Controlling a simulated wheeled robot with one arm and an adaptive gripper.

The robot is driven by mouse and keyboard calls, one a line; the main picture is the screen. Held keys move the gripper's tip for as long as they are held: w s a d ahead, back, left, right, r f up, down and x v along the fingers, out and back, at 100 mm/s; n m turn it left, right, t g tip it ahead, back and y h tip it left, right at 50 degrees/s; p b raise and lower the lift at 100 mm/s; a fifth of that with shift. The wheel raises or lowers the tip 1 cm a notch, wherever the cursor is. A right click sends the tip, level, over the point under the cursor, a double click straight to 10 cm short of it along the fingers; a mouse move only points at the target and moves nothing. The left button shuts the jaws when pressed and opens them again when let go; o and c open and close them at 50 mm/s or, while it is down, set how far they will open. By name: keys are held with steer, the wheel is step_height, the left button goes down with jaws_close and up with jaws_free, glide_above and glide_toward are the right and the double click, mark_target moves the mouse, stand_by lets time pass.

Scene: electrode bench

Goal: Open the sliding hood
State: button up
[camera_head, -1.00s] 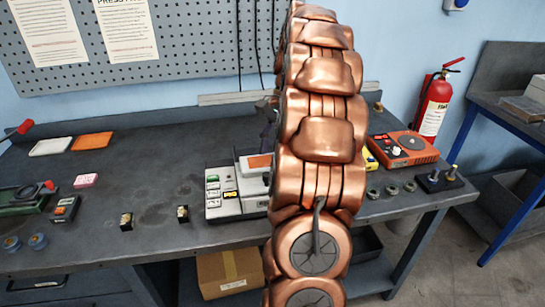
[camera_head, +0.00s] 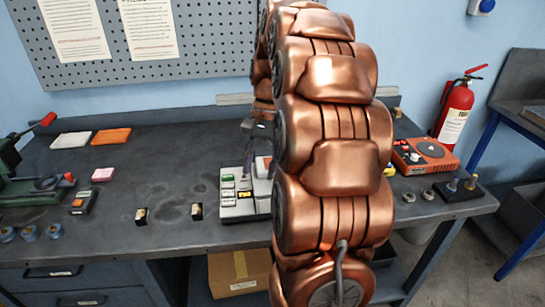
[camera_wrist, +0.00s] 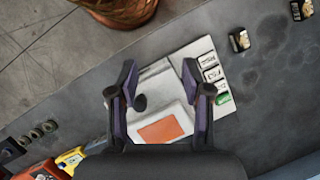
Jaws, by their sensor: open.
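The grey-white device (camera_head: 240,199) with a row of labelled keys stands on the bench, left of my arm. Its right part is hidden behind my arm in the head view. In the wrist view the device (camera_wrist: 207,68) lies below my gripper, with a raised light-grey part, perhaps the sliding hood (camera_wrist: 164,90), an orange patch (camera_wrist: 165,131) and a dark oval knob (camera_wrist: 139,102). My gripper (camera_wrist: 159,66) is open, its fingers on either side of that part in the picture. I cannot tell whether they touch it. In the head view my gripper (camera_head: 257,129) is partly hidden.
Two small dark blocks (camera_head: 142,216) (camera_head: 197,211) stand left of the device. An orange-red instrument (camera_head: 424,157) and metal rings (camera_head: 428,194) are to the right. A green machine (camera_head: 30,185) is at the far left. The bench between is mostly clear.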

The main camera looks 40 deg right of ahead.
steer(key=s+a+f+n+h, duration=0.1)
steer(key=s+a+n, duration=0.4)
steer(key=a, duration=0.7)
steer(key=shift+s+a+f+g+h+b, duration=0.15)
steer(key=shift+a+f+g+h+b, duration=0.2)
steer(key=shift+f, duration=0.3)
